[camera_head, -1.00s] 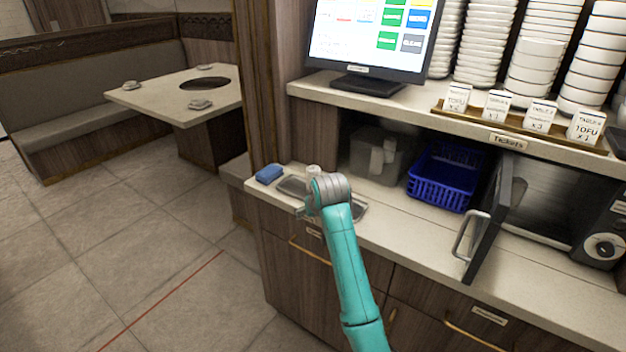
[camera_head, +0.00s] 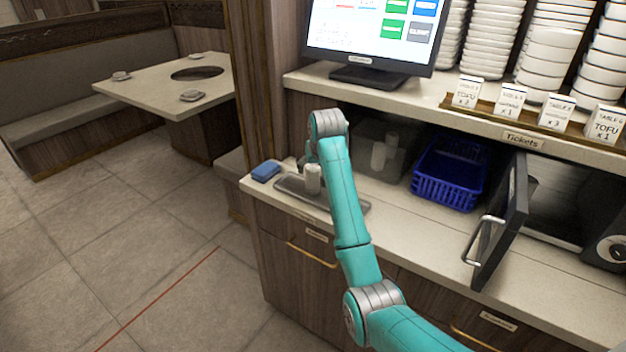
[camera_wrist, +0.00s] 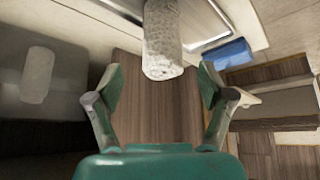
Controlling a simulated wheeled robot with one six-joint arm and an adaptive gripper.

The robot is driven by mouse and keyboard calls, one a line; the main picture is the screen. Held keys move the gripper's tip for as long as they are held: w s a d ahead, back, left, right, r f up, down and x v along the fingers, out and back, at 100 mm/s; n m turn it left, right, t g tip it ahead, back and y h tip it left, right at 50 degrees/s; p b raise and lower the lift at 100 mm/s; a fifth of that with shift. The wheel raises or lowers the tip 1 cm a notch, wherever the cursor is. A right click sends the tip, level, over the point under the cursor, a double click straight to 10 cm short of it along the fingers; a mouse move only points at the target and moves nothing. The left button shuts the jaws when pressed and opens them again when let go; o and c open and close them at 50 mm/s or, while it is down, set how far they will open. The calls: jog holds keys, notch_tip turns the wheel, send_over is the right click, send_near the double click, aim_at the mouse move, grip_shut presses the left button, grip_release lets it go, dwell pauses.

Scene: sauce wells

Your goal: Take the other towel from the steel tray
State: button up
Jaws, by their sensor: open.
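A white rolled towel (camera_head: 312,180) stands upright on the steel tray (camera_head: 289,186) at the left end of the counter. My gripper (camera_wrist: 160,80) is open and empty. In the wrist view the textured towel (camera_wrist: 162,40) lies ahead, between the lines of the two fingers. Its near end is around the fingertips; I cannot tell if they touch. In the head view my arm hides most of my gripper and part of the tray. The tray's edge also shows at the top of the wrist view (camera_wrist: 209,38).
A blue sponge (camera_head: 265,171) lies left of the tray. A see-through grey bin (camera_head: 362,140) with pale rolls stands behind, beside a blue basket (camera_head: 449,175). An open appliance door (camera_head: 503,222) juts out at right. The upper shelf (camera_head: 420,107) overhangs the bin and basket.

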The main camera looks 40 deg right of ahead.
aim_at(313, 179)
jog(key=shift+x, duration=2.55)
jog(key=shift+a, duration=0.15)
